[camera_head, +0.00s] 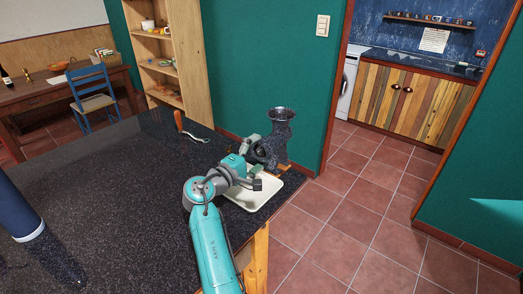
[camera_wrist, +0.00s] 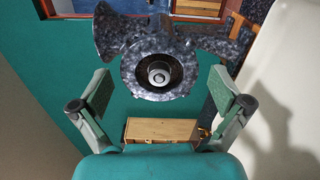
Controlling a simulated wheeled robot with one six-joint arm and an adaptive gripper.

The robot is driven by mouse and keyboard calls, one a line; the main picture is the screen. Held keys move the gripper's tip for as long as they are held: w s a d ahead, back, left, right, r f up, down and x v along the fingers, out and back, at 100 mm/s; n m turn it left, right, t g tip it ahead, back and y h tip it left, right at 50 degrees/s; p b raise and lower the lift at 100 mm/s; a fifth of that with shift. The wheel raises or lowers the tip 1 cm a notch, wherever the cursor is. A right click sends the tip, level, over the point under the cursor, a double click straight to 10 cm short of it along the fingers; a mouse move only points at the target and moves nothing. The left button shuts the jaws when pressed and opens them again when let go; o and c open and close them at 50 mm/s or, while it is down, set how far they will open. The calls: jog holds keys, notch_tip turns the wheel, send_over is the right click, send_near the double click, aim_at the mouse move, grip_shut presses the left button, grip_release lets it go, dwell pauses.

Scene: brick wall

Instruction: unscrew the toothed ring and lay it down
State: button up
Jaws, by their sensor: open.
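A dark speckled meat grinder (camera_head: 280,130) stands upright at the counter's far right edge. In the wrist view the toothed ring (camera_wrist: 130,76) is the speckled rim with an uneven edge on the grinder's round mouth. It surrounds a dark opening with a pale metal hub (camera_wrist: 158,75) at its centre. My gripper (camera_wrist: 161,76) is open, with one green-padded finger on each side of the ring and visible space between. Nothing is held. In the head view my gripper (camera_head: 255,148) is at the grinder's front and partly covers it; the ring cannot be made out there.
A cream tray (camera_head: 249,201) lies on the dark counter (camera_head: 110,190) below my arm. A crank with a red handle (camera_head: 180,122) lies further left. The counter's middle is clear. A wooden block (camera_wrist: 160,130) shows below the grinder.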

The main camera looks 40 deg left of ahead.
jog(key=s, duration=0.6)
jog(key=shift+a, duration=0.25)
dwell(0.3)
jog(key=shift+s, duration=0.45)
jog(key=shift+w+d, duration=0.15)
jog(key=shift+w, duration=1.6)
jog(key=shift+w+d, duration=0.1)
jog(key=shift+w, duration=1.6)
